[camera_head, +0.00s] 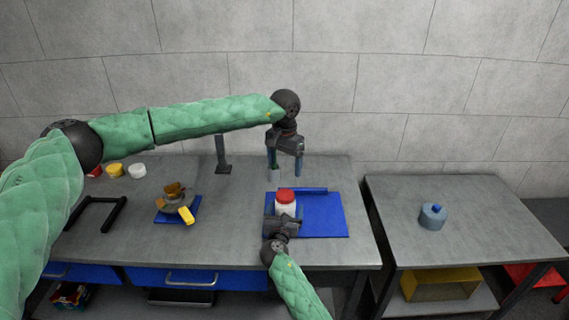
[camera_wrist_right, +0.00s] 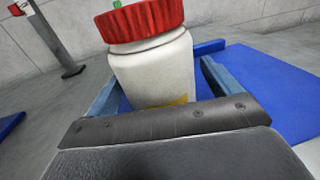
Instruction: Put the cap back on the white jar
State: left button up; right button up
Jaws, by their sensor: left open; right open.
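The white jar (camera_head: 286,208) stands upright on the blue mat (camera_head: 325,222). It also shows close up in the right wrist view (camera_wrist_right: 155,70). The red cap (camera_head: 285,195) sits on top of the jar; in the right wrist view the cap (camera_wrist_right: 143,21) covers the mouth. I cannot tell whether it is screwed tight. My right gripper (camera_head: 284,213) is open, with its blue fingers on either side of the jar's body. My left gripper (camera_head: 285,165) is open, pointing down, empty, above and behind the cap, apart from it.
A blue bar (camera_head: 303,191) lies along the mat's back edge. To the left are a small blue tray (camera_head: 166,214) with brown and yellow parts, a black frame (camera_head: 97,213) and several small containers. A blue-grey canister (camera_head: 433,217) stands on the right table.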

jog(key=shift+s+a+b, duration=0.15)
jog(key=shift+s+b, duration=0.1)
jog(key=shift+s, duration=0.75)
jog(key=shift+s+a+b, duration=0.2)
jog(key=shift+s+b, duration=0.05)
jog(key=shift+s, duration=0.8)
jog(key=shift+s+a+b, duration=0.15)
jog(key=shift+s+b, duration=0.1)
jog(key=shift+s, duration=0.75)
jog(key=shift+f, duration=0.1)
